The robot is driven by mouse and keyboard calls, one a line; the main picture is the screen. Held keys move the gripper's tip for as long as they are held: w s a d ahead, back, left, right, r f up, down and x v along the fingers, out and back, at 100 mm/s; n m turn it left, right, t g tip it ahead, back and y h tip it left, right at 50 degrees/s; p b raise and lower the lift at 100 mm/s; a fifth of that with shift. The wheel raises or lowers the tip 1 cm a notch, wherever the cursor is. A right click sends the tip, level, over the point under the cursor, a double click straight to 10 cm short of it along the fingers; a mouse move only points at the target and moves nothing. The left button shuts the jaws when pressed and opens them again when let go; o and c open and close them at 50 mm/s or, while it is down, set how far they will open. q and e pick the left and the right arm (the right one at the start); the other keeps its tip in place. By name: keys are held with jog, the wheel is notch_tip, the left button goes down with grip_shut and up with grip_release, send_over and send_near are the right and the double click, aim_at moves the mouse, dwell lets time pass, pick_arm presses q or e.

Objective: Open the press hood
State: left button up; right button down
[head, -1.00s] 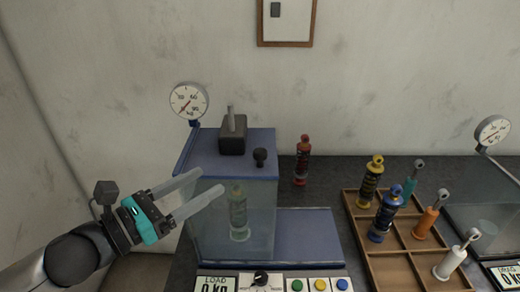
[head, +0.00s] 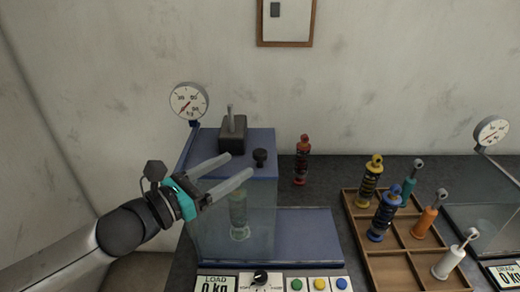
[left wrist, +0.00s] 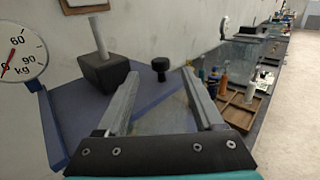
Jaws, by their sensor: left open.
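The press hood (head: 208,220) is a clear box with a blue top (head: 258,141), standing over a greenish spring unit (head: 238,215). A black knob (head: 260,157) stands on the blue top near its front right. My left gripper (head: 238,168) is open, its two pale fingers reaching over the top toward the knob. In the left wrist view the knob (left wrist: 160,68) lies just beyond the fingertips, between their lines. Nothing is between the fingers. My right gripper is in neither view.
A dark block with a rod (head: 232,133) sits on the top behind the knob. A dial gauge (head: 189,101) rises at the back left. A red spring unit (head: 302,160) stands to the right. A wooden tray (head: 384,262) holds several more. Colored buttons (head: 319,284) line the front.

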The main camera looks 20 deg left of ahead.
aim_at(255, 155)
pick_arm(q)
jog(key=shift+p+x, duration=0.85)
jog(key=shift+x, duration=3.35)
grip_shut()
